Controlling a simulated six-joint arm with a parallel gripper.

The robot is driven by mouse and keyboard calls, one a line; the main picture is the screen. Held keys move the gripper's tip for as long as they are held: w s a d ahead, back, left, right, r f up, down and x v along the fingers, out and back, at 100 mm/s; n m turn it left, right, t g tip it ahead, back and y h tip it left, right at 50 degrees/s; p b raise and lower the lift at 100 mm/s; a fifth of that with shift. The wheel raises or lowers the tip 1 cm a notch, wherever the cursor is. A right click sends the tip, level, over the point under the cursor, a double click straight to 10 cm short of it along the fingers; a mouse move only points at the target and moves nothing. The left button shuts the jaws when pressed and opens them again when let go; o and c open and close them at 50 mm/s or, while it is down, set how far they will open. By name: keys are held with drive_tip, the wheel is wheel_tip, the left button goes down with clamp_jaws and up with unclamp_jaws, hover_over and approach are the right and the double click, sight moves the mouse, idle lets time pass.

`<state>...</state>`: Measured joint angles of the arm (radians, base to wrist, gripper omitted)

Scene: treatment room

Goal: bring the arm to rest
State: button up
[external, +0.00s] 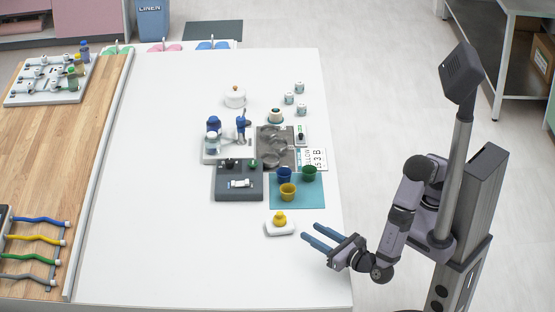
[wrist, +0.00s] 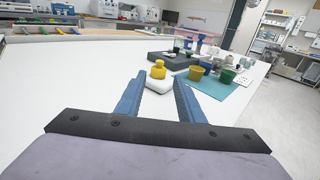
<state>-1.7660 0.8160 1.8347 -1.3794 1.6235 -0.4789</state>
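My arm (external: 403,210) reaches from its column at the right over the table's right edge. My gripper (external: 311,237) is open and empty, its two blue fingers apart, low over the front right of the white table (external: 190,250). In the wrist view the open fingers (wrist: 157,98) point toward a yellow knobbed object (wrist: 158,69) on a white block (wrist: 158,84). In the external view that yellow object (external: 280,218) and block (external: 280,229) stand just left of the fingertips, apart from them.
A teal mat (external: 312,200) holds blue, green and yellow cups. A dark grey block (external: 237,190), a metal tray (external: 262,133) and small jars (external: 299,88) stand farther back. A wooden counter (external: 75,150) lies at left. The table's front left is clear.

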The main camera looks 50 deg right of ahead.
idle(0.4)
